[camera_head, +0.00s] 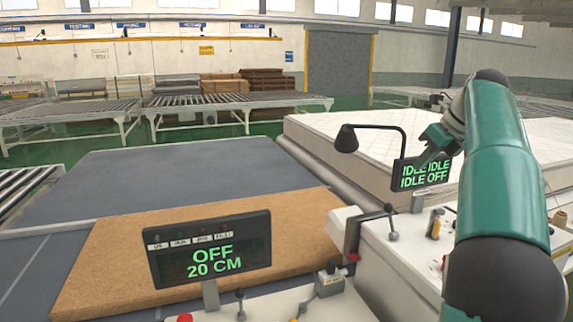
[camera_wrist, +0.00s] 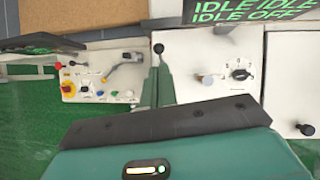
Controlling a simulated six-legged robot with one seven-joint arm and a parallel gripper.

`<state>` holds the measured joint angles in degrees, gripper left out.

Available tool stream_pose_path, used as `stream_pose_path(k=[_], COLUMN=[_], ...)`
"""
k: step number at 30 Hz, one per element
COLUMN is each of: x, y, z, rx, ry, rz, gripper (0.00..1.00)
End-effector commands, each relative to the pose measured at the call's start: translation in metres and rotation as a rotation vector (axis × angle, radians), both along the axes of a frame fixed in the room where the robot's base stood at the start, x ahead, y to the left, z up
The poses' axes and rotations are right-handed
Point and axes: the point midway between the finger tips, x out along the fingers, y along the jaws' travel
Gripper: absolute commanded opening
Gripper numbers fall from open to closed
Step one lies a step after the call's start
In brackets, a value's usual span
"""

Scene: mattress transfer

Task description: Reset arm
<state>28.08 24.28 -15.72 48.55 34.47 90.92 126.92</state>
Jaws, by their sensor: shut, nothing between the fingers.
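My teal arm rises on the right of the head view and bends back toward the machine. My gripper (camera_head: 428,150) shows small in front of the idle display (camera_head: 420,178), which reads IDLE and OFF. In the wrist view my gripper (camera_wrist: 158,72) is shut and empty. Its fingers point toward a black-knobbed lever (camera_wrist: 158,48) on the white control panel; I cannot tell whether they touch it.
A second display (camera_head: 208,248) reads OFF 20 CM, in front of a tan board (camera_head: 120,240) on a grey table (camera_head: 180,183). A white mattress (camera_head: 350,150) lies behind the idle display.

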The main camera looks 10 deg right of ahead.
Motion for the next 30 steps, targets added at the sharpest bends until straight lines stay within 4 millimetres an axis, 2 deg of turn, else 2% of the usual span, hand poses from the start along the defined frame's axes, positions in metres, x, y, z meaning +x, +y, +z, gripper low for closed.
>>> stream_pose_path(k=[5,8,14,18,23,30], x=[-0.012,-0.028,-0.069,-0.104,-0.15,-0.226], y=[0.028,0.058,0.124,0.17,0.217,0.273], z=[0.003,0.001,-0.019,-0.044,-0.082,-0.156], rx=[-0.087,-0.19,-0.438,-0.619,-0.836,-1.173], ry=[-0.034,-0.068,-0.131,-0.171,-0.21,-0.257], rz=[0.148,0.321,0.729,1.036,1.41,2.002], gripper=[0.0,0.0,0.0,0.0,0.0,0.0])
